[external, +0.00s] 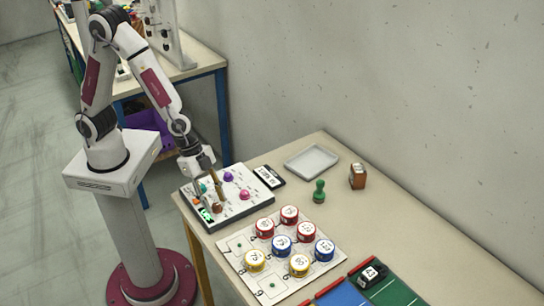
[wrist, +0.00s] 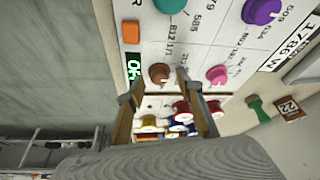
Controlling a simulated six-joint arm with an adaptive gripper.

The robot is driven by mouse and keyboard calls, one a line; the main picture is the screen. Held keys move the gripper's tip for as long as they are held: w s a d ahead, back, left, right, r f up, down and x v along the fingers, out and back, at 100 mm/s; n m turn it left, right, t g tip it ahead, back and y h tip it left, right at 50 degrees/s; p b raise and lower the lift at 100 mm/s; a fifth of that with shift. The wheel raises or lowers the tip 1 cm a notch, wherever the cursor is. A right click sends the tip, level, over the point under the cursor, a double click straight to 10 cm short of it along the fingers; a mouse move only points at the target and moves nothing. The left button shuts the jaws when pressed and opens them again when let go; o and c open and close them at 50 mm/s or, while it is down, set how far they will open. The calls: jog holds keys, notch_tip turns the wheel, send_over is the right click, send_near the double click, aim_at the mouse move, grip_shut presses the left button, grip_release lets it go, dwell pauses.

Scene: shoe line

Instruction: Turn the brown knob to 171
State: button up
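The brown knob (wrist: 159,73) sits on a white panel (wrist: 200,40) with printed numbers around it, in the wrist view just beyond my open fingertips. It also shows in the external view (external: 217,208) near the front of the panel, close under my gripper (external: 214,185). In the wrist view my gripper (wrist: 164,92) has its two fingers spread, one on each side below the knob, with nothing between the tips. I cannot tell whether a finger touches the knob. The dial numbers near the knob are too small or partly hidden to read its setting.
The panel also carries a purple knob (external: 228,176), a pink knob (external: 244,194), a teal knob (wrist: 170,5), an orange square (wrist: 131,32) and a small green-lit display (wrist: 133,67). Several coloured spools (external: 282,243) stand on a white board to the right. A green stamp (external: 319,191) stands behind.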

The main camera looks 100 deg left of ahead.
jog(key=shift+r, duration=0.15)
jog(key=v, duration=1.1)
jog(key=shift+r, duration=0.3)
dwell(0.4)
jog(key=shift+s+a, duration=0.1)
jog(key=shift+s, duration=0.05)
dwell(0.5)
jog(key=s+a+r+n, duration=0.2)
jog(key=s+a+r, duration=0.1)
jog(key=s, duration=0.3)
jog(key=s+a+r+n+t+y, duration=0.1)
jog(key=s+a+r, duration=0.3)
jog(key=s, duration=0.2)
jog(key=s+a+r+n+y, duration=0.1)
jog(key=s+a+r+n, duration=0.1)
jog(key=s+a+r, duration=0.2)
jog(key=s, duration=0.3)
jog(key=shift+n+t, duration=0.3)
dwell(0.5)
